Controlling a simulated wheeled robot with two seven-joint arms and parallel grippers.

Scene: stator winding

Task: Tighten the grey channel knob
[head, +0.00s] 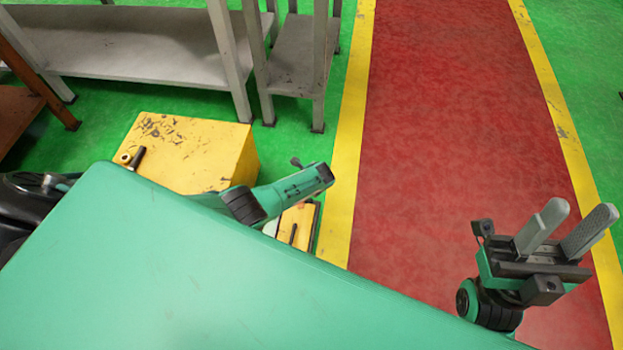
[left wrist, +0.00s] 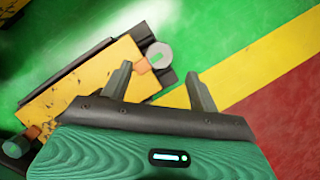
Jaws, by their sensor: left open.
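In the left wrist view a round grey knob (left wrist: 158,55) with an orange-brown piece beside it sits at the end of a worn yellow block (left wrist: 85,85) with dark edges. My left gripper (left wrist: 158,70) is open and empty, its two fingers apart, with the knob showing between and beyond the fingertips. I cannot tell how near they are to it. In the head view my left arm (head: 290,190) reaches over a small yellow piece (head: 296,222), and its jaws are not clear there. My right gripper (head: 582,212) is open and empty at the right, over the red walkway.
A second round knob (left wrist: 18,147), greenish, shows at the lower left of the left wrist view. A large yellow block (head: 190,150) stands on the green floor. Grey shelving (head: 140,45) stands behind it. The red walkway (head: 450,120) with yellow borders is clear.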

